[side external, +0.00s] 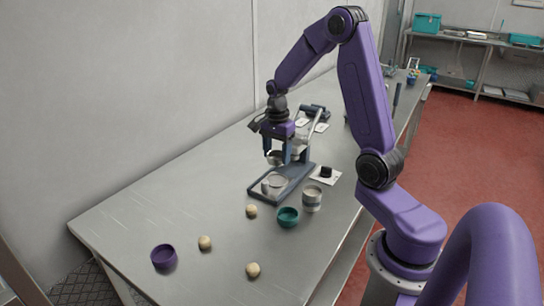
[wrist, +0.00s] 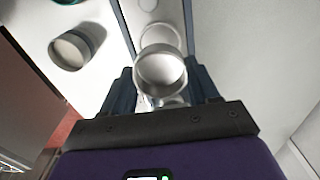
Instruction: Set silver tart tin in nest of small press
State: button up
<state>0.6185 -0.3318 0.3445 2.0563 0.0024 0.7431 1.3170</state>
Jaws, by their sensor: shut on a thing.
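The silver tart tin (side external: 274,157) is held by my gripper (side external: 277,150), in the air above the small press. In the wrist view, the tin (wrist: 160,70) sits between the two dark blue fingers, its open mouth towards the camera. The small press (side external: 260,193) has a dark blue base on the table, with its round pale nest (side external: 279,181) towards the near end. The nest (wrist: 160,36) also shows in the wrist view just beyond the tin, partly covered by it. The gap between tin and nest is hard to judge. My wrist and fingers hide part of the press's upper works.
A striped jar (side external: 312,199) and a teal cup (side external: 288,216) stand close right of the press. A black block (side external: 326,172) lies on a white card. Dough balls (side external: 205,243) and a purple bowl (side external: 164,256) are spread towards the near end. The table's left side is clear.

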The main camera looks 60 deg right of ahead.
send_over(277, 181)
jog(key=shift+w+f, duration=0.1)
jog(key=shift+f, duration=2.8)
jog(key=shift+f, duration=0.75)
jog(key=o, duration=1.2)
jog(key=shift+r, duration=3.55)
